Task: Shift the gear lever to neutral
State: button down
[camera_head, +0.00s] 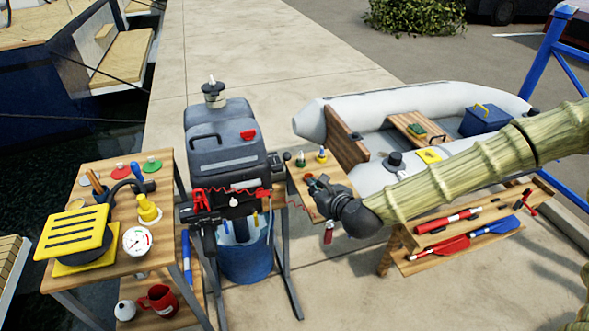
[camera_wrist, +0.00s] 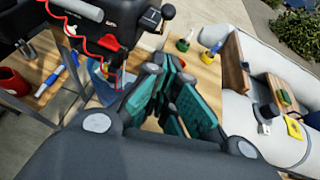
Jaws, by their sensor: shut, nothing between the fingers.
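The outboard motor (camera_head: 228,150) stands upright on its stand, dark grey. A short lever with a round black knob (camera_head: 287,156) sticks out at the motor's right side; I take it for the gear lever. In the wrist view the black knob (camera_wrist: 168,11) is at the top, beside a small dark box on the motor. My gripper (camera_head: 318,188) is to the right of and nearer than the lever, apart from it, over the small wooden table. In the wrist view my gripper (camera_wrist: 166,85) shows teal finger pads, shut and empty. The lever's exact setting is hard to tell.
A red coiled cord (camera_head: 245,192) hangs across the motor's front, above a blue bucket (camera_head: 245,262). Green and yellow-blue bottles (camera_head: 321,155) stand on the small table near the lever. A grey inflatable boat (camera_head: 330,110) lies behind right. A wooden table (camera_head: 110,245) stands left.

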jog(key=shift+f, duration=0.1)
jog(key=r+p+x, duration=0.1)
jog(key=p+x, duration=0.1)
jog(key=x, duration=0.4)
jog(key=w+r+p+x, duration=0.1)
jog(key=p+x, duration=0.1)
jog(key=x, duration=0.4)
jog(key=shift+w+a+p, duration=0.3)
jog(key=shift+a, duration=0.2)
jog(key=shift+r, duration=0.2)
